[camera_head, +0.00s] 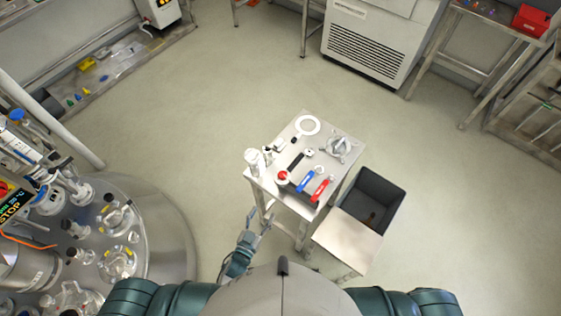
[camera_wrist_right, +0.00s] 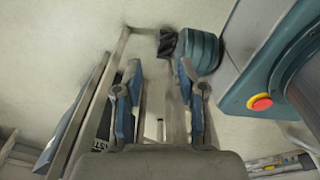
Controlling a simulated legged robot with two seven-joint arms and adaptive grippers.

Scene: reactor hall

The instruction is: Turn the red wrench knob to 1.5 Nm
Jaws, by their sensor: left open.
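A red-handled tool (camera_head: 320,190), which looks like the red wrench, lies on the small metal table (camera_head: 262,183) in the head view. Its knob is too small to make out. A blue-handled tool (camera_head: 305,181) lies just left of it. A black tool with a round red end (camera_head: 283,176) lies further left. My left gripper (camera_head: 259,218) is open and empty in front of the table's near left side, apart from the tools. My right gripper (camera_wrist_right: 160,70) shows in the right wrist view, fingers apart with nothing held between them; it is hidden in the head view.
A white ring (camera_head: 307,125), a metal fitting (camera_head: 339,146) and a white container (camera_head: 253,157) also stand on the table. A dark open bin (camera_head: 384,196) is to its right. A round platform with glassware (camera_head: 170,225) is at left. Floor beyond the table is clear.

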